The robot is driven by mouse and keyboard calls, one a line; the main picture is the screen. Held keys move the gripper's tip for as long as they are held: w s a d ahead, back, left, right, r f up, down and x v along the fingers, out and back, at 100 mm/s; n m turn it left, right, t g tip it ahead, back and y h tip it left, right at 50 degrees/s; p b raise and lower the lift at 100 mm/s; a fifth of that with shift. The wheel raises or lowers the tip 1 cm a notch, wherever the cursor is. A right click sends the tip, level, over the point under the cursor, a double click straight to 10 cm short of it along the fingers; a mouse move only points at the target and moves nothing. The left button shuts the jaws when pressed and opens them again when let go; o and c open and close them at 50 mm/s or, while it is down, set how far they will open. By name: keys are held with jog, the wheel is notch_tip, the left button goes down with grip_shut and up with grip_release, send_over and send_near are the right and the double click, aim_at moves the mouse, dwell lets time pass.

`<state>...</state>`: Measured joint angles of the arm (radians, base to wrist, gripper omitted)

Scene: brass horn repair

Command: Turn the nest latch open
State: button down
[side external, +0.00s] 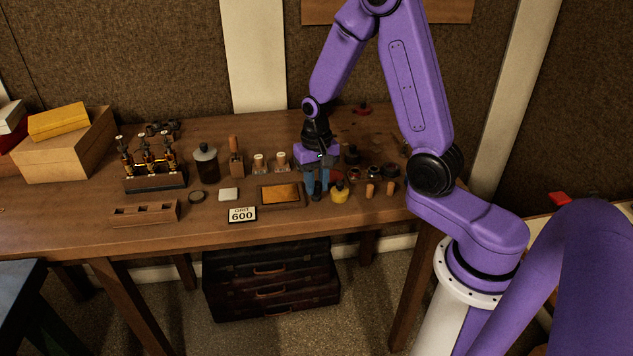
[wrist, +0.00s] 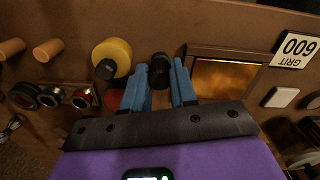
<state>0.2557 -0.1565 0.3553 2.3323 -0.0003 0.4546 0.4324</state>
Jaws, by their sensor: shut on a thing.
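My gripper (side external: 317,190) reaches straight down to the bench, between the framed amber plate and the yellow pot. In the wrist view its blue fingers (wrist: 161,75) stand on either side of a small black knob-like piece (wrist: 159,66) and are shut on it. I cannot tell for sure that this piece is the nest latch, or which way it is turned. Its lower part is hidden. No other part is plainly recognisable as the latch or its nest.
The framed amber plate (side external: 281,195) lies on the other side. Two wooden pegs (side external: 380,189), a GRIT 600 card (side external: 242,214) and a pale block (side external: 228,194) are nearby. The bench front is mostly clear.

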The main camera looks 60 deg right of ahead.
aim_at(316, 184)
dwell(0.4)
jog(key=c, duration=0.9)
grip_release()
notch_tip(316, 184, up, 18)
jog(key=shift+f, duration=0.25)
jog(key=s+a+f+n, duration=0.3)
jog(key=s+a+n, duration=0.5)
jog(key=a+n, duration=0.1)
jog(key=s+a+f+n, duration=0.2)
jog(key=s+n, duration=0.7)
jog(key=s, duration=0.6)
jog(key=shift+a+f+n, duration=0.15)
jog(key=shift+f+n, duration=0.15)
jog(key=shift+f, duration=0.15)
